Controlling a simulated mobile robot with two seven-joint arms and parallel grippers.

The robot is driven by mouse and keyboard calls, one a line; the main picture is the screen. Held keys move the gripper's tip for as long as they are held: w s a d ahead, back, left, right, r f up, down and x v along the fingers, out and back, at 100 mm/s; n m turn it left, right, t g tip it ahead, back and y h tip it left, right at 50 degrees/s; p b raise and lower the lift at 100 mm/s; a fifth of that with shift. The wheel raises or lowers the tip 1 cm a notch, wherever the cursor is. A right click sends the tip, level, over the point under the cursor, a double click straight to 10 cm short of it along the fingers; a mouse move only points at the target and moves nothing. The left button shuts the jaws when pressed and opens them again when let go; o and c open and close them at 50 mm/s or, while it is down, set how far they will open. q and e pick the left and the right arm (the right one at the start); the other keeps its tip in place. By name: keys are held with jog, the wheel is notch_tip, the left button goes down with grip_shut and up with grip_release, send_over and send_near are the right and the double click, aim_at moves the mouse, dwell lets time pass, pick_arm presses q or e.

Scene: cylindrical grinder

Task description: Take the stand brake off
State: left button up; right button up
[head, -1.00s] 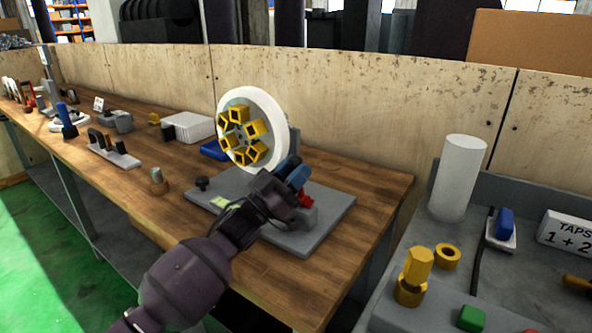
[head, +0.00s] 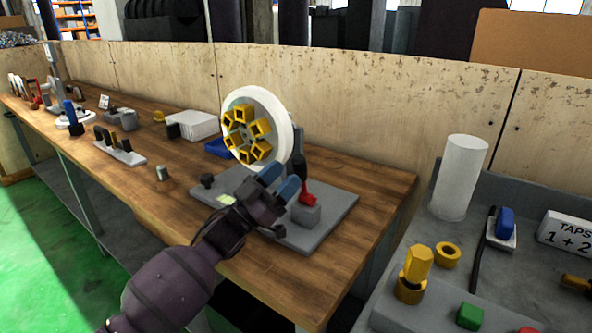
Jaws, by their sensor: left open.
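My left gripper (head: 280,181), with blue fingertips, is open and empty just left of the lever, in front of the wheel. It hides part of the plate. My right gripper is not in view.
A black knob (head: 207,181) stands on the plate's left corner. A blue tray (head: 217,148) and a white box (head: 192,125) lie behind it. At right, a grey table holds a white cylinder (head: 459,178) and yellow parts (head: 417,268). Wooden panels close off the back.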

pick_arm(q)
jog(key=s+a+p, duration=0.1)
jog(key=s+a, duration=0.4)
jog(key=a, duration=0.2)
jog(key=shift+a, duration=0.2)
